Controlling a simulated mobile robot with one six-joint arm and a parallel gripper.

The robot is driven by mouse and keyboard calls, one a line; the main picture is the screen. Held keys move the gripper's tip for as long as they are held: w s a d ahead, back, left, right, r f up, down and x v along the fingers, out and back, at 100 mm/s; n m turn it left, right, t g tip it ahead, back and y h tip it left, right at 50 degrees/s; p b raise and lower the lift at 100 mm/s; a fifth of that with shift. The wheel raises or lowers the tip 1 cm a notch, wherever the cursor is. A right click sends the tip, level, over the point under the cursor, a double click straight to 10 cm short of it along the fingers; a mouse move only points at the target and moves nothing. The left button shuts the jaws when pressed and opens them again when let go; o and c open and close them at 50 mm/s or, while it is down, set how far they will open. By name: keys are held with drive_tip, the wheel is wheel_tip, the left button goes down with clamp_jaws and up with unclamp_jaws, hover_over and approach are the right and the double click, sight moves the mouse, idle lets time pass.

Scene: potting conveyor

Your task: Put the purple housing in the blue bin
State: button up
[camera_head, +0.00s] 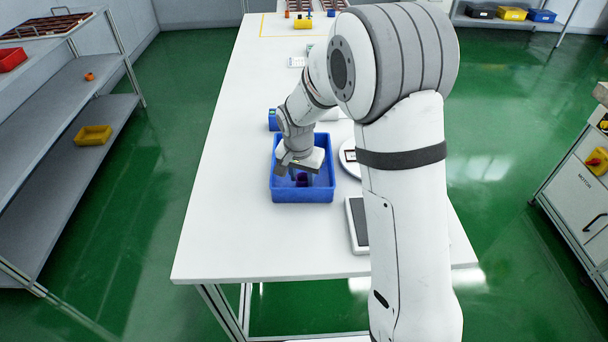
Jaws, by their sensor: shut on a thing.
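The blue bin (302,196) stands on the white table, open at the top. My gripper (301,177) points down over the bin, with its fingertips inside the bin's outline in the picture. It is shut on the purple housing (302,183), a small dark purple patch at the fingers. My wrist hides most of the housing and part of the bin's inside. I cannot tell whether the housing touches the bin floor.
The white table (240,235) is clear left of the bin. A round white device (349,160) and a dark-topped flat device (358,224) lie to its right, partly behind my arm. A small blue object (273,120) stands behind the bin. Shelves (60,160) stand at left.

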drive_tip(key=o, duration=1)
drive_tip(key=shift+c, duration=0.2)
wheel_tip(320, 180, up, 12)
drive_tip(key=s, duration=0.2)
drive_tip(key=s+d+r+n, duration=0.1)
drive_tip(key=s+d, duration=0.3)
drive_tip(key=s, duration=0.3)
drive_tip(key=s+d+n, duration=0.2)
drive_tip(key=s+d, duration=0.2)
drive_tip(key=s, duration=0.4)
drive_tip(key=s+d+r+n+t, duration=0.1)
drive_tip(key=s+d, duration=0.3)
drive_tip(key=s, duration=0.4)
drive_tip(key=shift+d+r+n+y, duration=0.2)
drive_tip(key=shift+r+n+y, duration=0.15)
drive_tip(key=shift+n+y, duration=0.05)
